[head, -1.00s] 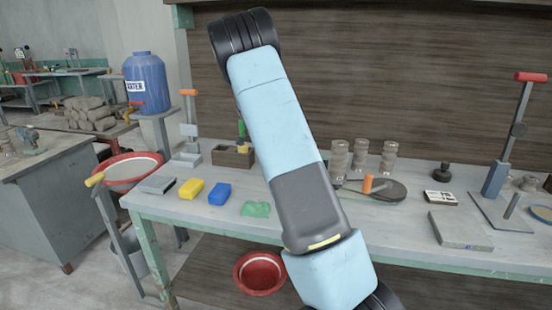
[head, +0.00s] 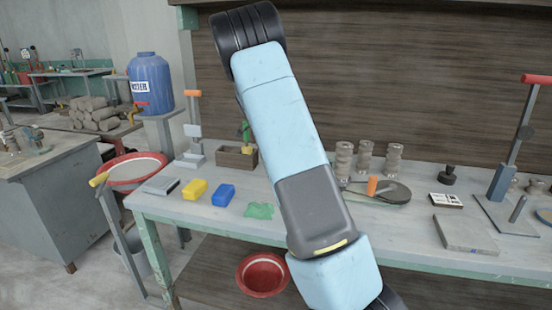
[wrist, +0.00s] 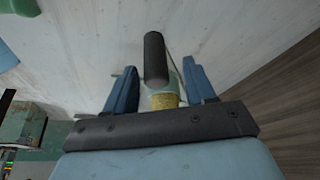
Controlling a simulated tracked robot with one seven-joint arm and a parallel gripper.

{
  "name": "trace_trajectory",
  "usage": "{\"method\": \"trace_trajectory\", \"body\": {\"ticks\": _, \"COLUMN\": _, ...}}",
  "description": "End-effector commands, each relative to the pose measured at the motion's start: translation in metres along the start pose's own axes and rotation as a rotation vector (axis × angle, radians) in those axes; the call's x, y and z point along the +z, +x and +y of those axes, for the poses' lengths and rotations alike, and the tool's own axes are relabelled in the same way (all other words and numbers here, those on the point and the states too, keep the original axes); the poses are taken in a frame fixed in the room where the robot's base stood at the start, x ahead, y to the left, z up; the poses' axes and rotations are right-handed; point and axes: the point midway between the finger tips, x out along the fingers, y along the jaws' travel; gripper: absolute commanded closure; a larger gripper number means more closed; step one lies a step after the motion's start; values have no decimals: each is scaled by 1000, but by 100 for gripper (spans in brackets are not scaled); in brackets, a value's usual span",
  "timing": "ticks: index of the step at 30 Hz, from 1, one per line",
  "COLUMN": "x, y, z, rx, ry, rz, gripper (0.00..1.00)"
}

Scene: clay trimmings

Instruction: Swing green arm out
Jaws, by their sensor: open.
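In the wrist view my gripper (wrist: 160,92) is open, with its two blue fingers spread. A black cylindrical grip (wrist: 155,60) shows between and beyond the fingers. A yellow band (wrist: 164,101) and a pale green part (wrist: 175,80) show below it, between the fingers. I cannot tell whether the fingers touch any of these. In the head view a small green upright piece (head: 246,131) stands by a wooden box, beside my arm; it may be the green arm. My gripper is hidden in the head view.
The wooden box (head: 228,157), yellow block (head: 196,193), blue block (head: 223,195) and green clay scrap (head: 260,211) lie left of my arm on the bench. Stacked cylinders (head: 365,158) and an orange-handled disc (head: 388,193) stand to the right. A red bowl (head: 240,274) sits below.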

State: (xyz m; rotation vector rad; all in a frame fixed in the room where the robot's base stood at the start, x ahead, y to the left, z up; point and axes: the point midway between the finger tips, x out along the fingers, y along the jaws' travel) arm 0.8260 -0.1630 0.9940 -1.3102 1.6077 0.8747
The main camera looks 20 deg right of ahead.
Motion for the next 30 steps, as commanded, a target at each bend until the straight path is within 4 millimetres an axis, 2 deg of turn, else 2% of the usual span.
{"method": "trace_trajectory", "body": {"ticks": 3, "x": 1, "y": -26, "z": -1, "rx": -5, "ry": -1, "rz": -1, "gripper": 45}}
{"method": "trace_trajectory", "body": {"ticks": 9, "x": 2, "y": -64, "z": -1, "rx": -5, "ry": -2, "rz": -1, "gripper": 45}}
{"method": "trace_trajectory", "body": {"ticks": 15, "x": 2, "y": -89, "z": 0, "rx": -3, "ry": -2, "rz": -1, "gripper": 45}}
{"method": "trace_trajectory", "body": {"ticks": 21, "x": 2, "y": -99, "z": 0, "rx": -2, "ry": -2, "rz": -1, "gripper": 45}}
{"method": "trace_trajectory", "body": {"ticks": 30, "x": 2, "y": -99, "z": 0, "rx": -1, "ry": -2, "rz": -1, "gripper": 45}}
